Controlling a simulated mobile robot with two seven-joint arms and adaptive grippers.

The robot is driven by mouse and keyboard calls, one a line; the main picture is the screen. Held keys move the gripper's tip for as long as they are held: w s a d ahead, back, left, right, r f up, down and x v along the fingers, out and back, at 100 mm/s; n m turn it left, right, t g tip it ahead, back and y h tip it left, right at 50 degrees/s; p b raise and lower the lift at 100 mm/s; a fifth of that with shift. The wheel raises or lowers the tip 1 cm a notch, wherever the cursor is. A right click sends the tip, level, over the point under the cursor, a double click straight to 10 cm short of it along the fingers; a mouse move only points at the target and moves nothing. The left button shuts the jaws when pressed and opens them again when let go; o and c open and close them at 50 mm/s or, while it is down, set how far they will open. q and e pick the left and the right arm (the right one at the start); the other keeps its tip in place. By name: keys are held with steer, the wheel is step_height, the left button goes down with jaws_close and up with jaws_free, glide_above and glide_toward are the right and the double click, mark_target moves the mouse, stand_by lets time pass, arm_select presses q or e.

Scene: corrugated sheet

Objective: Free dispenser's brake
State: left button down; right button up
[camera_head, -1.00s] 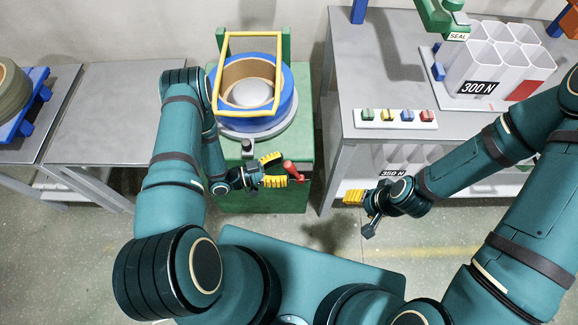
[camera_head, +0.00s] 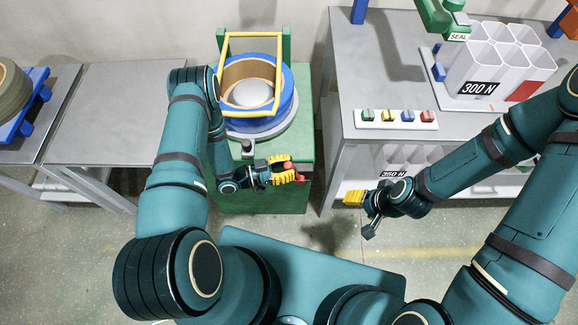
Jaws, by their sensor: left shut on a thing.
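The dispenser (camera_head: 303,140) is a green stand in the middle of the camera_head view. It carries a blue ring-shaped roll (camera_head: 285,95) with a tan core and a yellow frame (camera_head: 248,36) standing over it. A red brake lever (camera_head: 288,165) sticks out at the stand's front. My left gripper (camera_head: 289,173) is shut on the red lever, its yellow fingers covering much of it. My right gripper (camera_head: 354,197) hangs empty in front of the right bench; its fingers are seen edge-on, so I cannot tell whether they are open.
The right bench (camera_head: 400,165) holds a strip of coloured blocks (camera_head: 396,119), white tubes marked 300 N (camera_head: 497,60) and a green SEAL device (camera_head: 440,18). A bare grey table (camera_head: 120,105) stands left, with a roll on a blue stand (camera_head: 28,115) beyond it.

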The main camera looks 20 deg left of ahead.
arm_select(q)
steer(key=shift+d+r, duration=0.15)
steer(key=shift+w+d+r+g+y+p, duration=0.25)
steer(key=shift+d+y+p, duration=0.35)
steer(key=shift+p, duration=0.35)
steer(key=shift+w+d+r+m+g+y+p, duration=0.2)
steer(key=shift+d+g+y+p, duration=0.1)
steer(key=shift+d+y+p, duration=0.25)
steer(key=shift+w+d+r+m+g+y+p, duration=0.1)
steer(key=shift+d+m+g+y+p, duration=0.15)
steer(key=shift+d+y+p, duration=0.25)
steer(key=shift+w+d+f+m+g+y+p, duration=0.1)
steer(key=shift+w+d+f+g+y+p, duration=0.2)
steer(key=shift+d+y, duration=0.4)
steer(key=shift+d+f+m+g+y+p, duration=0.15)
steer(key=shift+d+g+y+p, duration=0.2)
steer(key=shift+d+y, duration=0.35)
steer(key=shift+w+d+f+m+g+y+p, duration=0.1)
steer(key=shift+w+d+f+g+y+p, duration=0.1)
steer(key=shift+d+g+y+p, duration=0.45)
steer(key=shift+a+t+b, duration=0.1)
steer(key=shift+t+b, duration=0.2)
